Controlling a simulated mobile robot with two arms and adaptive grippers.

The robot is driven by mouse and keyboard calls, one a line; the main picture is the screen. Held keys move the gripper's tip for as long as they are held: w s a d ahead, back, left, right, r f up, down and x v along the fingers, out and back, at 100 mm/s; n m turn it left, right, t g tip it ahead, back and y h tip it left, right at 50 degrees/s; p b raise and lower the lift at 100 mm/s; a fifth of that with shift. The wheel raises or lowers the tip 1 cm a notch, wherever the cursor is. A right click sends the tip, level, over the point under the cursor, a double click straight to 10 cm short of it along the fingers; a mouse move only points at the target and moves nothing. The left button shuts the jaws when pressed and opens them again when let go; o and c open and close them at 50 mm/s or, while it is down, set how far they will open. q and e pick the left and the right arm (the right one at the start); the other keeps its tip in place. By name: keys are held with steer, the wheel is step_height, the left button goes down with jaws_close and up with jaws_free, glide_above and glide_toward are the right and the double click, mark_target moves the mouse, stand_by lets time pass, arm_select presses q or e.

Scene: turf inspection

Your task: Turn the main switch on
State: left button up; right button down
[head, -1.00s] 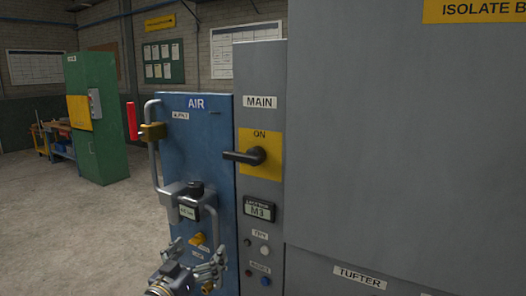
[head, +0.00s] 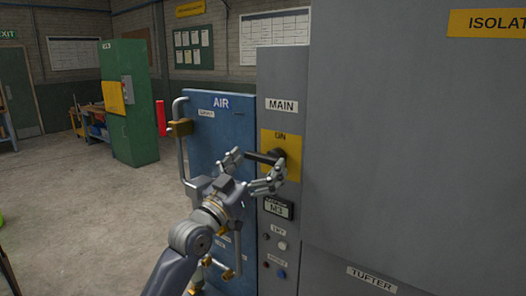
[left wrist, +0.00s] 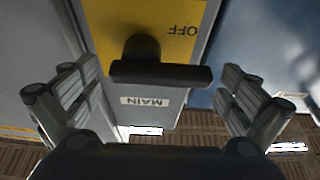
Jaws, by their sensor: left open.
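The main switch is a black lever (head: 262,158) on a yellow plate (head: 293,142) under a MAIN label. ON shows at the plate's top. The lever lies level, its free end pointing left. My left gripper (head: 254,172) is open at the lever, one finger above-left and one below-right of it. In the left wrist view the lever (left wrist: 160,73) lies crosswise between the two open fingers, with no clear contact. The word OFF (left wrist: 183,30) is upside down on the plate there; ON is hidden. My right gripper is not in view.
Below the switch sit a small M3 display (head: 278,207) and several small buttons. The large grey TUFTER cabinet (head: 410,180) fills the right. Open floor (head: 90,210) lies left.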

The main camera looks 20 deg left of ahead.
arm_select(q)
steer(key=shift+x, duration=0.8)
steer(key=shift+c, duration=0.6)
